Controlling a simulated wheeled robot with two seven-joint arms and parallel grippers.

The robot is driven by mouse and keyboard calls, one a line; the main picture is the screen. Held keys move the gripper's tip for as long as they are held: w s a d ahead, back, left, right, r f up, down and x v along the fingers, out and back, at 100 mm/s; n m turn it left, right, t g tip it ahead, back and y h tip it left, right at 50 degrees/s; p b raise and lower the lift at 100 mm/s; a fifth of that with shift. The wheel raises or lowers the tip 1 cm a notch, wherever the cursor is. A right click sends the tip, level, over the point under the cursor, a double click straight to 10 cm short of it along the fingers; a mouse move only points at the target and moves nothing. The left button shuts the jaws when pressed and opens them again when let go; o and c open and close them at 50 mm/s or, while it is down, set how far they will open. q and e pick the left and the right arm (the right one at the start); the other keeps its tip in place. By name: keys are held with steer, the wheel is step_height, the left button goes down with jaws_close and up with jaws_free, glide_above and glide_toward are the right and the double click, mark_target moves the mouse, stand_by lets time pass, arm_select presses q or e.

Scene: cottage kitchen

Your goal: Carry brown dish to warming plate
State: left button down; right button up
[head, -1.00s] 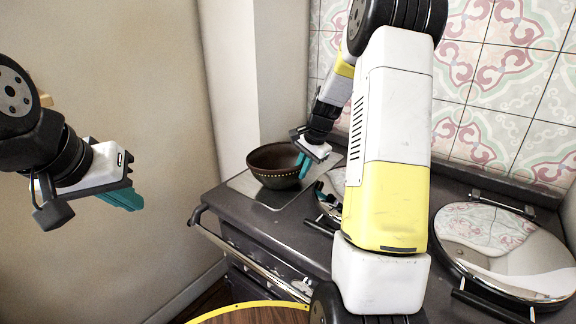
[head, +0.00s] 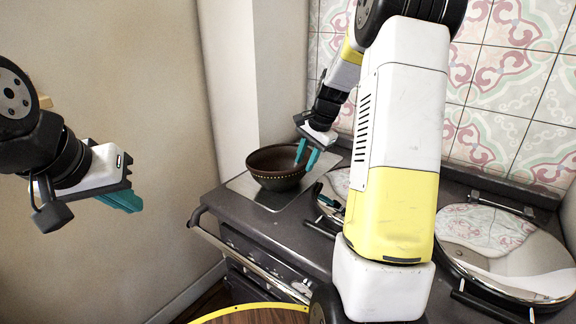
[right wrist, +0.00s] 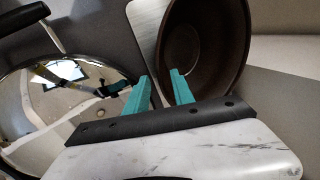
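The brown dish (head: 270,181), a dark round bowl with a dotted band, sits upright on the flat grey warming plate (head: 268,202) at the stove's left end. My right gripper (head: 307,158) is at the dish's right rim, fingers apart, one over the inside and one outside. In the right wrist view the dish (right wrist: 215,50) lies just beyond the open teal fingers (right wrist: 163,88); whether they touch it is unclear. The plate's edge (right wrist: 146,20) shows there too. My left gripper (head: 122,200) hangs empty at the left; its fingers look close together, but their gap is hidden.
Two round shiny lids are on the stove, one large at the right (head: 500,255) and one (head: 335,190) partly behind my right arm. A rail (head: 250,262) runs along the stove front. A tiled wall (head: 500,100) stands behind. The space left of the stove is clear.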

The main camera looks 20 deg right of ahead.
steer(key=s+a+r+n, duration=0.3)
steer(key=s+r, duration=0.4)
steer(key=r, duration=0.4)
steer(key=s+a+r+n+t, duration=0.1)
steer(key=s+a+n, duration=0.3)
steer(key=s, duration=0.6)
steer(key=s+a+n+t, duration=0.2)
steer(key=s+a+n, duration=0.2)
steer(key=s, duration=0.7)
steer(key=shift+a+r+n, duration=0.25)
steer(key=shift+r+n, duration=0.1)
steer(key=shift+n, duration=0.25)
steer(key=shift+s, duration=0.1)
